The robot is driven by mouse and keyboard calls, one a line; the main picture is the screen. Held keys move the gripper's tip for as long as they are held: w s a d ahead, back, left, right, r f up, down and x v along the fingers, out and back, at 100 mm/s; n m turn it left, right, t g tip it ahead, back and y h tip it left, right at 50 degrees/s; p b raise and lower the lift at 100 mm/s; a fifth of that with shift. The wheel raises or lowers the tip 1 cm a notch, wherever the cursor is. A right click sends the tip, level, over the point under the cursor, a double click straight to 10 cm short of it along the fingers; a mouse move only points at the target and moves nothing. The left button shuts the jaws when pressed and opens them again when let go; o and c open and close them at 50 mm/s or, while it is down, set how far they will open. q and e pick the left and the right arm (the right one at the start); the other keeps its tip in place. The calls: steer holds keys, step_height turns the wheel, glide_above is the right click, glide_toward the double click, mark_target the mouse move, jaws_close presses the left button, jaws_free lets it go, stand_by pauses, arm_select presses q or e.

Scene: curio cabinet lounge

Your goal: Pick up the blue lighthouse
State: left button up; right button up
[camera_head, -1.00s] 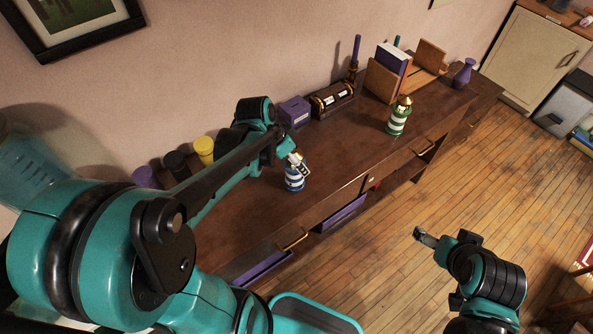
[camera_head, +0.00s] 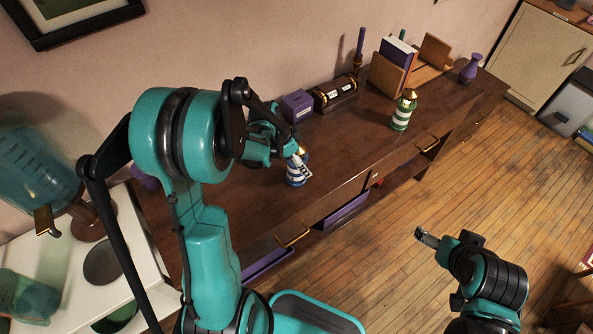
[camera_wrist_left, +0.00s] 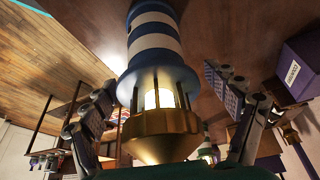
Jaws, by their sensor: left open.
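The blue lighthouse (camera_head: 296,178), with blue and white stripes and a gold cap, stands upright on the brown cabinet top (camera_head: 345,165). In the left wrist view the lighthouse (camera_wrist_left: 153,45) appears upside down. My left gripper (camera_head: 299,165) is at its upper part. Its open fingers (camera_wrist_left: 160,84) are on either side of the lantern section, with gaps visible on both sides. A second lighthouse, green and white (camera_head: 402,113), stands farther right on the cabinet top. My right gripper (camera_head: 426,238) hangs over the floor, away from the cabinet; its jaw opening is unclear.
A purple box (camera_head: 296,106) and a dark cylinder on a stand (camera_head: 336,92) are behind the blue lighthouse. A purple candle (camera_head: 360,43), bookends with books (camera_head: 391,70) and a purple vase (camera_head: 470,69) stand along the back. Bare cabinet top lies between the lighthouses.

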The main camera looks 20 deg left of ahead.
arm_select(q)
steer(key=shift+f, duration=0.25)
steer(key=shift+r, duration=0.1)
steer(key=shift+c, duration=0.7)
steer(key=c, duration=1.5)
steer(key=shift+r, duration=0.1)
